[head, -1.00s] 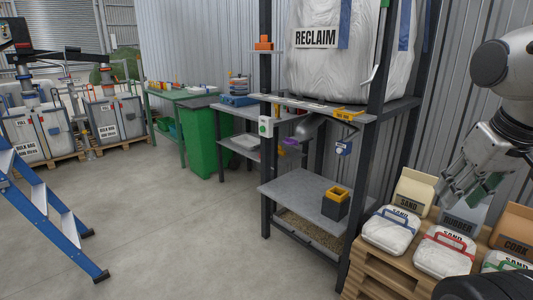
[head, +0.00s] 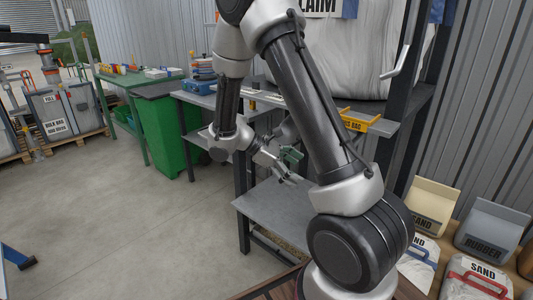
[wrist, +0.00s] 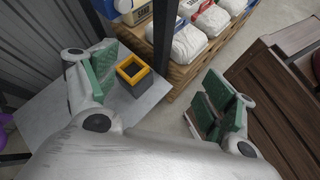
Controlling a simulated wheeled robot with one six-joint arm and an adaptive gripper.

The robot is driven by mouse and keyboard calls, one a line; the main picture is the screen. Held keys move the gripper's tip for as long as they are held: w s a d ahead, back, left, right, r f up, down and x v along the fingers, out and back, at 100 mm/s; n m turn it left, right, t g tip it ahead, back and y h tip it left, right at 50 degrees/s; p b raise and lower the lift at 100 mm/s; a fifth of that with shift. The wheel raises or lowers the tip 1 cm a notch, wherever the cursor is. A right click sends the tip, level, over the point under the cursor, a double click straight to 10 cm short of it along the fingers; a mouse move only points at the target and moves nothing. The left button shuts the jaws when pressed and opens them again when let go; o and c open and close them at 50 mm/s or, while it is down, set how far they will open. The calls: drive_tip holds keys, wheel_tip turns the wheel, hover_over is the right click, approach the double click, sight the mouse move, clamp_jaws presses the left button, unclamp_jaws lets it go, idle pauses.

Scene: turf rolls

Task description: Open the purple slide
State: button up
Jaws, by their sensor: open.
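A small purple part (wrist: 4,132) shows at the far left edge of the wrist view, mostly cut off; I take it to be the purple slide. It is hidden behind my arm in the head view. My gripper (head: 284,165) is open above the grey shelf of the dark rack, below the hanging bag. In the wrist view my gripper (wrist: 158,84) has its green-padded fingers spread wide with nothing between them. The purple part lies outside the fingers, to the left. Whether the slide is open or closed cannot be seen.
A dark box with a yellow rim (wrist: 134,72) stands on the grey shelf (head: 262,208). A rack post (wrist: 166,35) rises near it. Sand bags (head: 423,250) are at the right.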

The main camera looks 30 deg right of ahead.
drive_tip(key=w+f+n+t+h, duration=0.55)
drive_tip(key=w+f+n, duration=0.25)
drive_tip(key=w, duration=0.5)
drive_tip(key=w+a+n+t+h, duration=0.2)
drive_tip(key=w+a+n+t, duration=0.3)
drive_tip(key=w, duration=0.4)
drive_tip(key=shift+t, duration=0.45)
drive_tip(key=shift+r+x, duration=0.2)
drive_tip(key=shift+x, duration=1.25)
drive_tip(key=shift+r+x, duration=0.2)
drive_tip(key=shift+x, duration=1.25)
drive_tip(key=shift+r+x, duration=0.2)
drive_tip(key=shift+x, duration=1.3)
